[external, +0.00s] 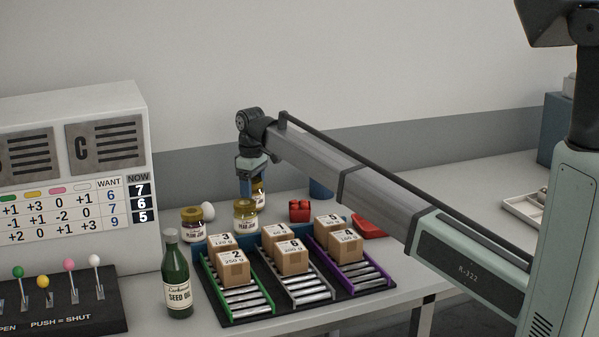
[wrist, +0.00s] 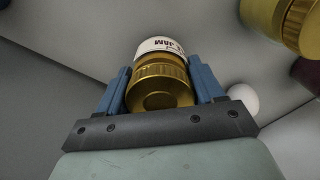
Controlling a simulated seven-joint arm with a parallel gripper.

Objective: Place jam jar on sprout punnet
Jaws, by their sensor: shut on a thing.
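My gripper (external: 248,186) is shut on a jam jar (external: 260,195) with a gold lid, behind the rack of rollers. In the wrist view the jar (wrist: 162,78) sits between the blue fingers of my gripper (wrist: 162,88), lid toward the camera, with "JAM" on its white label. I cannot tell whether its base touches the table. I cannot pick out a sprout punnet in either view.
A green oil bottle (external: 177,275), cartons on roller lanes (external: 250,301) and a red block (external: 299,211) are nearby.

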